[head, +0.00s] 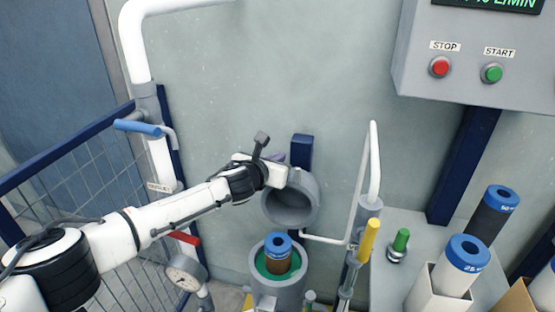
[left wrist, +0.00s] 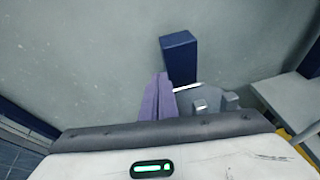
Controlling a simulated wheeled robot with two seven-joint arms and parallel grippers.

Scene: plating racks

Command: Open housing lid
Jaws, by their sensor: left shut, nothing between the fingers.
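The grey housing lid (head: 289,209) stands tipped up above the housing, its hollow underside facing forward. The round housing (head: 290,291) below is open at the top; a brown filter cartridge with a blue cap (head: 278,246) stands in its green interior. My left gripper (head: 280,158) is at the upper back of the lid, partly hidden by my own wrist. In the left wrist view its purple fingers (left wrist: 158,98) are shut and empty beside the lid's grey top (left wrist: 211,97). Whether they touch the lid I cannot tell. My right gripper is not in view.
A dark blue post (head: 302,150) stands behind the lid. A white pipe (head: 374,165) and yellow handle (head: 368,240) are to the right. A pressure gauge (head: 186,273), red handle (head: 185,238) and mesh fence (head: 75,190) are at left. Cartridges stand on the right bench (head: 390,283).

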